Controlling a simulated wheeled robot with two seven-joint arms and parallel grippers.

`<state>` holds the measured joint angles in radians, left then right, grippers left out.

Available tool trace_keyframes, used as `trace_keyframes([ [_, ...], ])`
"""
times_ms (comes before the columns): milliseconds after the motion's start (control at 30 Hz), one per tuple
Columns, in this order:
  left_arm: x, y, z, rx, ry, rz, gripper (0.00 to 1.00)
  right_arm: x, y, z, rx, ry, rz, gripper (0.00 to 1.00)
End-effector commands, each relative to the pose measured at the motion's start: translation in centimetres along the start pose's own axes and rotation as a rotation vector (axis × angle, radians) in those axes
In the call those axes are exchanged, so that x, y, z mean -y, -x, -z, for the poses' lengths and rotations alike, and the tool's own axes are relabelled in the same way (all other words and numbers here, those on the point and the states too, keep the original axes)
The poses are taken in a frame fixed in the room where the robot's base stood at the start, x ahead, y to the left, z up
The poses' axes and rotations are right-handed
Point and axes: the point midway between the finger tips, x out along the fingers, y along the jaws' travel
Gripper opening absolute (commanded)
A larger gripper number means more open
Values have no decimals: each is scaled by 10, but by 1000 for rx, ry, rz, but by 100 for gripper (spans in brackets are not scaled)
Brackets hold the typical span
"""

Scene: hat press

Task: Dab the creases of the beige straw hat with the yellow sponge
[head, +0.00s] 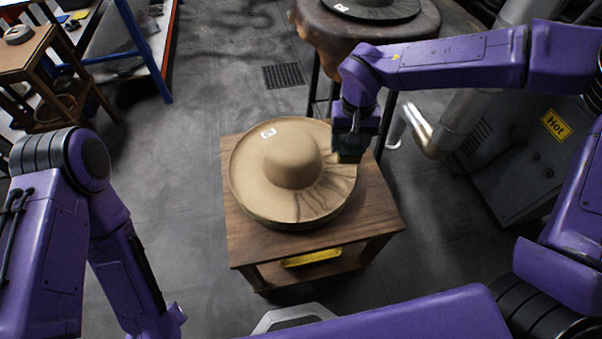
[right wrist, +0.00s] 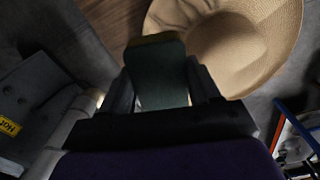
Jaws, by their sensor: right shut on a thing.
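The beige straw hat (head: 290,163) lies crown up on a small wooden table, with a white tag on its brim. Dark creases fan across the right side of the brim; the hat also shows in the right wrist view (right wrist: 225,45). My right gripper (head: 351,146) is at the upper right edge of the brim. It is shut on the sponge (right wrist: 157,72), which shows a dark green face and a thin yellowish edge in the right wrist view. I cannot tell whether the sponge touches the brim. My left arm is at the left; its gripper is not in view.
The wooden table (head: 247,247) has a yellow item (head: 311,257) on its lower shelf. A round stand (head: 330,32) with a dark hat is behind. A grey machine with a "Hot" sign (head: 556,125) stands right. Floor left of the table is clear.

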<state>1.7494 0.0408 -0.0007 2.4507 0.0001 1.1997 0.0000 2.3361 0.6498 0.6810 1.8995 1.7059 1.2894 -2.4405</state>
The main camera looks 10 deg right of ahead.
Motion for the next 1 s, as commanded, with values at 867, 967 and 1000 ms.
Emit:
trace_keyframes([
  [867, 2, 24, 10, -1, 0, -2, 43, 46, -72, -28, -15, -3055, -18, 37],
  [967, 2, 26, 11, -1, 0, -2, 43, 51, -78, -32, 9, 2899, 16, 37],
  [1000, 2, 26, 11, -1, 0, -2, 43, 52, -80, -33, 6, 2785, 15, 37],
])
